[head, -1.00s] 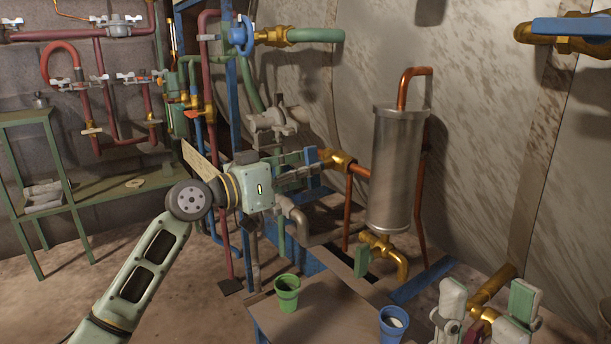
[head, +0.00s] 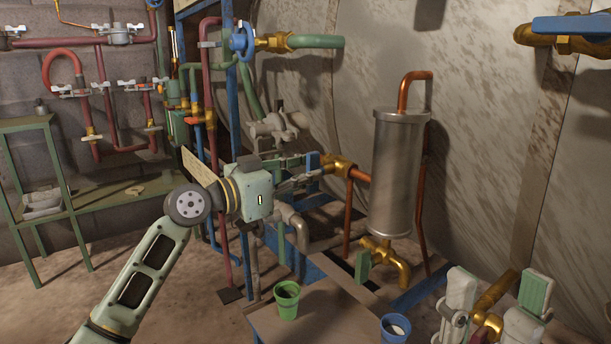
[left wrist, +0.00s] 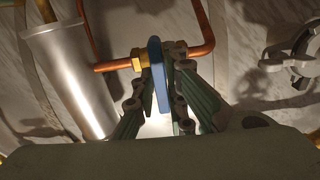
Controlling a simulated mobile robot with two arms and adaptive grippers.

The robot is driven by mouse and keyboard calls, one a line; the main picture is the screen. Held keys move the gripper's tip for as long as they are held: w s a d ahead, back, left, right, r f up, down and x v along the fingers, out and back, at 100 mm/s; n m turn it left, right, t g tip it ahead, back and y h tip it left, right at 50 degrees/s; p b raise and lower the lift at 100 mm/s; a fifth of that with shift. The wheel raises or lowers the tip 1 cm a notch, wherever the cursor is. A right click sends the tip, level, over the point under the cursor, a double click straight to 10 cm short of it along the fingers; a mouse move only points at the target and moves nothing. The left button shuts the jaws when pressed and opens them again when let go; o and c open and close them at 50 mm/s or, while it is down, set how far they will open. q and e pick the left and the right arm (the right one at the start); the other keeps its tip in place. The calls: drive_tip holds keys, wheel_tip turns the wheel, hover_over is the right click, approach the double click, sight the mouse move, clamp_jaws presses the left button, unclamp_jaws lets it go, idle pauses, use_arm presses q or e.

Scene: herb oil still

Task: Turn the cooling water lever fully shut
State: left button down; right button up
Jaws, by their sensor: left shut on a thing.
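A blue lever (head: 313,161) sits on a brass valve (head: 341,167) in the copper pipe left of the metal cylinder. My left gripper (head: 301,174) reaches it from the left and is shut on it. In the left wrist view the blue lever (left wrist: 158,72) stands edge-on between the two fingers (left wrist: 165,100), with the brass fitting (left wrist: 139,60) just left of it. The fingers partly hide the lever in the head view.
The metal cylinder (head: 397,172) stands right of the valve, with a brass tap (head: 388,257) below. A green cup (head: 287,301) and a blue cup (head: 395,328) stand below on the bench. Another blue lever (head: 572,26) is at the upper right. Pipes crowd the space behind my left gripper.

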use_arm(q)
drive_tip(key=c, duration=1.8)
unclamp_jaws()
drive_tip(key=v, duration=1.2)
